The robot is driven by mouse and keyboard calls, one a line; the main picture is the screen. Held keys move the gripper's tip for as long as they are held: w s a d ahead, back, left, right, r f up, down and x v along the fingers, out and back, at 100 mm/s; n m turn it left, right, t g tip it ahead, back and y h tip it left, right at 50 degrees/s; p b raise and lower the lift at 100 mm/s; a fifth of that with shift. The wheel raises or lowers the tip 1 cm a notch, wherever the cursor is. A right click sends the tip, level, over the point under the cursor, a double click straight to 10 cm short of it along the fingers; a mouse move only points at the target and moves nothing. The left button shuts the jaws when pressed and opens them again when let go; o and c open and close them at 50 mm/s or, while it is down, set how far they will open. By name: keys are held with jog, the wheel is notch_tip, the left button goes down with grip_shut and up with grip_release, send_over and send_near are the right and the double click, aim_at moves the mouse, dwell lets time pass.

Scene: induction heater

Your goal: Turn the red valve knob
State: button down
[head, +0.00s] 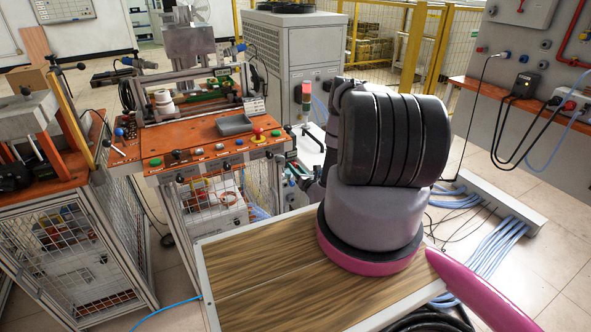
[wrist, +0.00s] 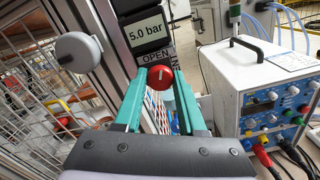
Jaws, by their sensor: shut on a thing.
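The red valve knob (wrist: 160,77) is round with a pale line running roughly upright on its face. It shows in the wrist view just below a label reading "OPEN" (wrist: 155,57). The teal fingers of my gripper (wrist: 160,90) stand on either side of the knob and are shut on it. A display (wrist: 145,31) above the label reads "5.0 bar". In the head view my own arm hides the gripper and the knob.
In the wrist view a grey round knob (wrist: 78,50) is left of my gripper, by a metal post and mesh. A white instrument (wrist: 262,95) with cables stands close on the right. In the head view an orange bench (head: 205,150) stands left of my arm.

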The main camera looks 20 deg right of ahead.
jog(key=m, duration=0.3)
jog(key=shift+m, duration=0.4)
jog(key=m, duration=0.3)
jog(key=shift+m, duration=0.3)
jog(key=m, duration=0.5)
jog(key=shift+s+m, duration=0.1)
jog(key=shift+m, duration=0.6)
jog(key=shift+f, duration=0.1)
jog(key=c, duration=0.5)
grip_release()
jog(key=s, duration=1)
jog(key=shift+s+d, duration=0.2)
jog(key=shift+s, duration=0.15)
